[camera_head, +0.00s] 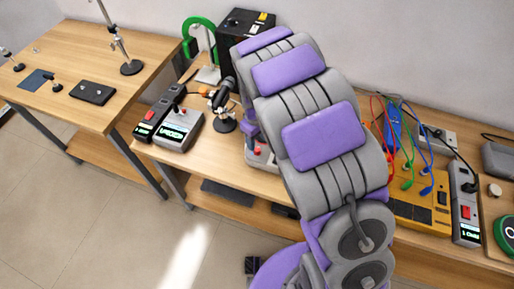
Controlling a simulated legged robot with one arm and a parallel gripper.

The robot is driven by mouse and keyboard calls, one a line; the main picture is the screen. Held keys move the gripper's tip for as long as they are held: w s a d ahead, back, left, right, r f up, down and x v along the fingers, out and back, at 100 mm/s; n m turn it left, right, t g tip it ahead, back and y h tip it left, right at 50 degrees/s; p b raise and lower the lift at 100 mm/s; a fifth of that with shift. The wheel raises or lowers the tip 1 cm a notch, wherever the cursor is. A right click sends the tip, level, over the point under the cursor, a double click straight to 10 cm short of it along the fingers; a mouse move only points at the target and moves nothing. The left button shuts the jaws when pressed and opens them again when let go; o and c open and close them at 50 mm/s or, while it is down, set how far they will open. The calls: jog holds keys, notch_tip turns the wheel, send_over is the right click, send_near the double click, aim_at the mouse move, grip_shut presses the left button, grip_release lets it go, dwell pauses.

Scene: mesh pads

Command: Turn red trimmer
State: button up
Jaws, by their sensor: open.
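A grey box (254,158) with small red parts on top (258,150) stands on the bench just left of my arm, which hides much of it. I cannot tell whether one of these red parts is the red trimmer. My large grey and purple arm crosses the middle of the view. A small purple part of mine shows at its left edge, just above the grey box. My gripper's fingers are hidden behind the arm.
A grey meter (178,132) and a black microscope (222,105) stand left of the arm. A yellow board (415,205) with coloured cables and a grey meter (465,205) with a red switch lie right.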

aim_at(257, 149)
notch_tip(257, 149, down, 5)
jog(key=shift+f+b, duration=0.1)
jog(key=shift+b, duration=0.35)
jog(key=shift+c, duration=0.3)
grip_shut()
